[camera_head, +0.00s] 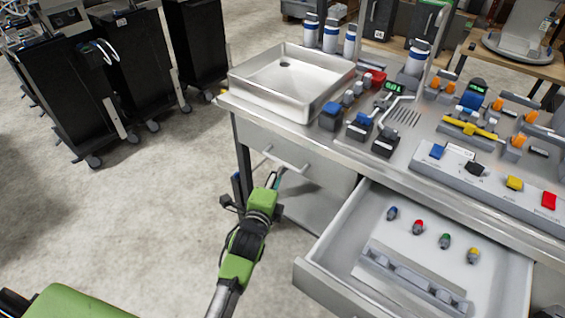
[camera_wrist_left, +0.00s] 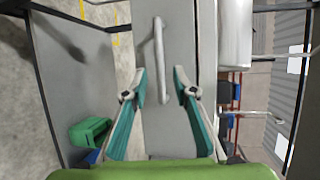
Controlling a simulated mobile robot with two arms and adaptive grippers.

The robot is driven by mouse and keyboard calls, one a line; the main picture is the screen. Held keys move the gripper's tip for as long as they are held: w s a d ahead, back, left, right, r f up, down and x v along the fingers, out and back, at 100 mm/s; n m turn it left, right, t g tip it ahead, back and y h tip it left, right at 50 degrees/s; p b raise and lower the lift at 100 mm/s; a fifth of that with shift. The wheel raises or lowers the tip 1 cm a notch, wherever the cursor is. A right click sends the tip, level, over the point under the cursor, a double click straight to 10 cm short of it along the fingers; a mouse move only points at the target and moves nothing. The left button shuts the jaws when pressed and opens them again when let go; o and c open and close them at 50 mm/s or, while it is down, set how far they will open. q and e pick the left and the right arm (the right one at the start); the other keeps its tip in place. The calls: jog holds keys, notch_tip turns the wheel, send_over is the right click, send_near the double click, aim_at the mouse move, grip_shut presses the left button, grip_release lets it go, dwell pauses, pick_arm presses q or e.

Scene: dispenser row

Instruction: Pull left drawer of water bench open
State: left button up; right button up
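The water bench (camera_head: 375,170) has a grey left drawer (camera_head: 318,172) under the sink, and it is closed. Its pale bar handle (camera_head: 286,158) runs across the drawer front. My left gripper (camera_head: 275,178) is just in front of that front, close to the handle. In the left wrist view the two teal fingers of my left gripper (camera_wrist_left: 160,82) are open, one on each side of the lower part of the handle (camera_wrist_left: 158,45). The drawer front (camera_wrist_left: 178,130) lies behind them. Whether a finger touches the handle cannot be told. My right gripper is not in view.
The right drawer (camera_head: 335,295) stands open, with several small coloured parts inside, near my left arm's right side. A sink (camera_head: 290,85) and dispensers (camera_head: 390,90) are on the bench top. Black carts (camera_head: 60,85) stand far left. The floor (camera_head: 130,210) left of the bench is clear.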

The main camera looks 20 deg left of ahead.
pick_arm(q)
jog(key=w, duration=0.2)
jog(key=w+f, duration=0.1)
jog(key=w, duration=0.4)
jog(key=shift+a+f, duration=0.15)
jog(key=shift+a, duration=0.05)
grip_shut()
